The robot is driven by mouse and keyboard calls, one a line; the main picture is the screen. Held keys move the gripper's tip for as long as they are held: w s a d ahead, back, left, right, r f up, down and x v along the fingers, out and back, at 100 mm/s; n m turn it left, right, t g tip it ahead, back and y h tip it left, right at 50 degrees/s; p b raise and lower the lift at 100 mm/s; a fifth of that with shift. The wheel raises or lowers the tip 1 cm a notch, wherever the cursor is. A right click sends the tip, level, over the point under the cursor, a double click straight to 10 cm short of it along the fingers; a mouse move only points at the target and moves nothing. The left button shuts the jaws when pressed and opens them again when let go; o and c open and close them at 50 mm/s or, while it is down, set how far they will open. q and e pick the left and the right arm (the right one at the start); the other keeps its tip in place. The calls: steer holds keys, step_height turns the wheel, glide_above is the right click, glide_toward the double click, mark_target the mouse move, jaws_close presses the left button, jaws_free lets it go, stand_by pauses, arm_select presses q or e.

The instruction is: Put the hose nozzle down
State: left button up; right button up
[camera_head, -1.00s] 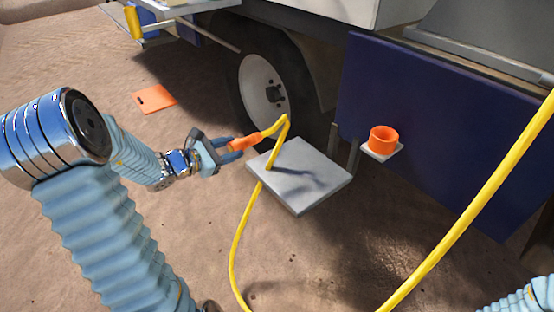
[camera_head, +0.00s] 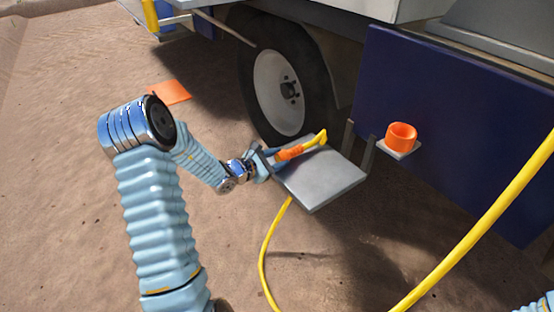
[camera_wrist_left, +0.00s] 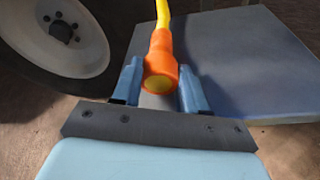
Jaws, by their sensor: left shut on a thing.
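The orange hose nozzle (camera_head: 289,153) with its yellow hose end is over the grey square plate (camera_head: 325,186) beside the wheel. My left gripper (camera_head: 274,156) is shut on the nozzle, at the plate's left back edge. In the left wrist view the nozzle (camera_wrist_left: 160,66) sits between the two blue fingers (camera_wrist_left: 160,85), its round yellow end towards me. The plate (camera_wrist_left: 250,60) spreads behind and to the right. I cannot tell whether the nozzle touches the plate. My right gripper is out of view.
A vehicle wheel (camera_head: 283,88) stands close behind the plate. An orange cup (camera_head: 401,136) sits on a small bracket at the right, before a dark blue panel (camera_head: 460,120). The yellow hose (camera_head: 480,228) crosses the right front. An orange flat piece (camera_head: 172,92) lies on the ground.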

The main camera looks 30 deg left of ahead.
arm_select(q)
steer(key=shift+f, duration=0.1)
steer(key=o, duration=0.9)
